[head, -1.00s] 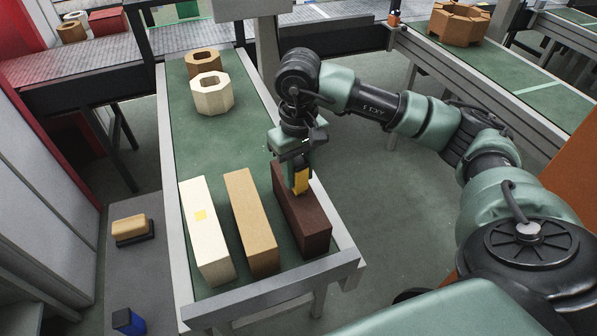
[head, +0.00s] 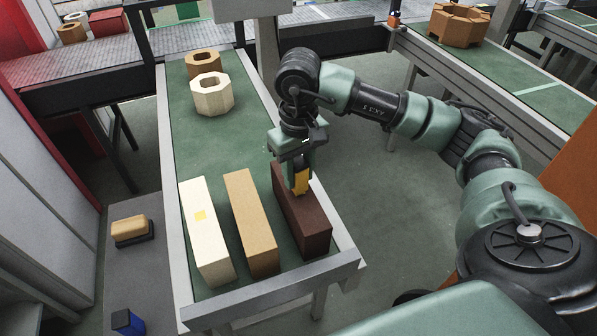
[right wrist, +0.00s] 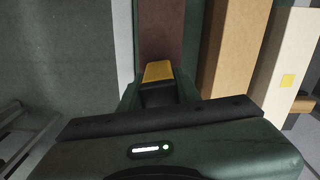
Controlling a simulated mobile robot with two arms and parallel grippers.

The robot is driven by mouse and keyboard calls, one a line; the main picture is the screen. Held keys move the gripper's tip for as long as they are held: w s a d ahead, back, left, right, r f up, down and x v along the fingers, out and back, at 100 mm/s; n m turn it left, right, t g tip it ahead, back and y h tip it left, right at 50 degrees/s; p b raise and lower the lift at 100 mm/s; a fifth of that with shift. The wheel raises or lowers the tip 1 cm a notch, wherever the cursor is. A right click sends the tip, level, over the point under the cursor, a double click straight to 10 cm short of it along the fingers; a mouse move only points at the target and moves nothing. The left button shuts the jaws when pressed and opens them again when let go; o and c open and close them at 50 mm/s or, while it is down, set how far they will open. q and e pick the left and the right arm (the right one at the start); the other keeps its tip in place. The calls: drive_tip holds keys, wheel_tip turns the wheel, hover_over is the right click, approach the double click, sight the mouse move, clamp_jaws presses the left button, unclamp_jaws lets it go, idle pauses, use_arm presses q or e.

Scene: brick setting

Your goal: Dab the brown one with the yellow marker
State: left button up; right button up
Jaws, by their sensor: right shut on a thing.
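The brown brick (head: 305,222) is the rightmost of three long bricks on the green-topped table; it also shows in the right wrist view (right wrist: 161,30). My right gripper (head: 299,176) is shut on the yellow marker (head: 301,182), which points down over the brown brick's top. In the right wrist view the marker (right wrist: 158,71) shows in front of the brown brick. Whether its tip touches the brick is hidden. The cream brick (head: 207,240) at the left bears a yellow square. The tan brick (head: 252,225) between them shows no mark. My left gripper is not in view.
Two octagonal hollow blocks, one cream (head: 212,98) and one brown (head: 203,64), stand farther back on the table (head: 190,135). A grey side surface at the left holds a tan-topped block (head: 129,229) and a blue object (head: 127,321). The table's middle is clear.

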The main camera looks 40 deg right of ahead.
sight(298, 161)
drive_tip(key=shift+s, duration=0.1)
drive_tip(key=shift+r+p, duration=1.65)
drive_tip(key=shift+r, duration=1.85)
